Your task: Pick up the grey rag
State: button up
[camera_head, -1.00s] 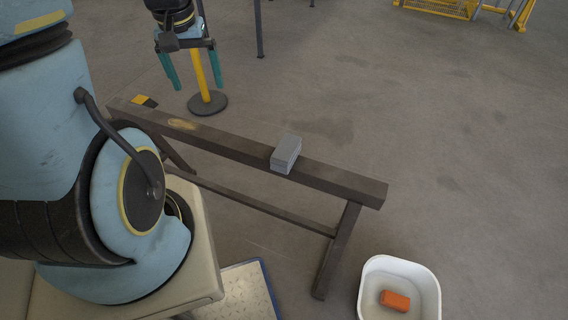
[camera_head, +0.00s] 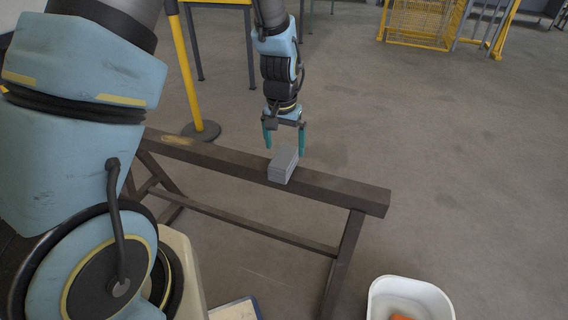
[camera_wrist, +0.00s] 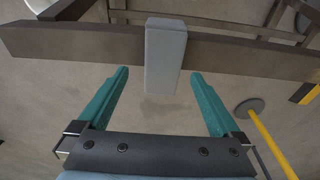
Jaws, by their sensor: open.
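The grey rag (camera_head: 283,164) is a folded, block-like grey bundle lying across the top of a dark brown beam (camera_head: 340,189). In the wrist view the rag (camera_wrist: 165,58) sticks out past the beam's edge towards my gripper. My gripper (camera_head: 285,151) is open, with its two teal fingers pointing down just behind and above the rag. In the wrist view the fingers of my gripper (camera_wrist: 158,72) stand on either side of the rag's near end, apart from it, with nothing between their tips but floor and the rag.
The beam is the top of a trestle with legs and a lower rail (camera_head: 255,228). A white tub (camera_head: 446,297) with an orange thing (camera_head: 402,317) stands on the floor at the lower right. A yellow post (camera_head: 183,65) stands behind the trestle. The floor at the right is clear.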

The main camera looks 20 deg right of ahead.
aim_at(284, 156)
jog(key=shift+w+d+f+p, duration=0.1)
jog(key=shift+w+f+p, duration=0.1)
jog(key=shift+f, duration=1.1)
jog(key=shift+w+f+p, duration=0.15)
jog(key=shift+w+f, duration=0.05)
jog(key=shift+f, duration=1.1)
jog(key=shift+c, duration=0.2)
jog(key=c, duration=1.5)
notch_tip(284, 156, up, 10)
jog(key=shift+b, duration=0.3)
